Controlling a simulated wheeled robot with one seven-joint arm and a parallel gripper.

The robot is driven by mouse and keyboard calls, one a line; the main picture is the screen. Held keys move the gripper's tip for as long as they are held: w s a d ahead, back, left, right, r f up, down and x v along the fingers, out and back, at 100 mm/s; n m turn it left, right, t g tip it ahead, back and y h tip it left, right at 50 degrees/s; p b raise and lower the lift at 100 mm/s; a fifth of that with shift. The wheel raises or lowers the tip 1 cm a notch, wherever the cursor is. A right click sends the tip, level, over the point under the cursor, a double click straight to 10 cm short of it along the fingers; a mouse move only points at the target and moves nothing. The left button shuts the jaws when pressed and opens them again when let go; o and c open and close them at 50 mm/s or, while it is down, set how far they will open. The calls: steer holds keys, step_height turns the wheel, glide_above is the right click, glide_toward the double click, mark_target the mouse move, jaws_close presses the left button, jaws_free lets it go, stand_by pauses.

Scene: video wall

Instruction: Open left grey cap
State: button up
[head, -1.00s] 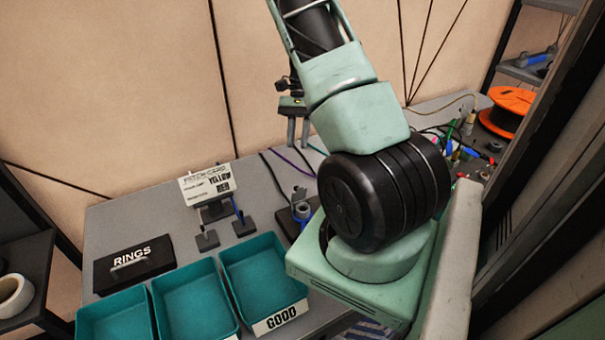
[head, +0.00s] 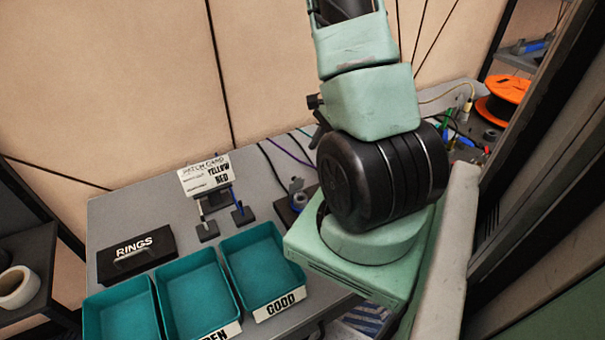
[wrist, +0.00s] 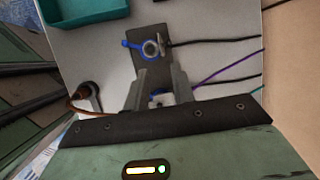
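In the wrist view a dark mounting plate (wrist: 152,66) lies on the grey bench. It bears a round fitting with a blue ring (wrist: 150,48) and a thin grey flap beside it, perhaps its cap. A second grey-and-blue fitting (wrist: 160,98) shows between the fingers of my gripper (wrist: 160,72), partly hidden. I cannot tell if this is the left grey cap. The fingers are apart, with no visible hold on anything. In the head view a grey fitting (head: 297,185) stands on the bench left of my arm. My gripper is hidden behind my arm there.
Teal trays (head: 198,295) line the front of the bench, left of my arm. A RINGS box (head: 135,258) and a patch card stand (head: 206,175) are behind them. Black and purple cables (wrist: 222,75) run right of the plate; a brown cable (wrist: 75,97) is at left.

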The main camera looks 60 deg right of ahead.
mark_target(295, 182)
steer(key=x, duration=1)
steer(key=shift+w, duration=0.1)
jaws_close()
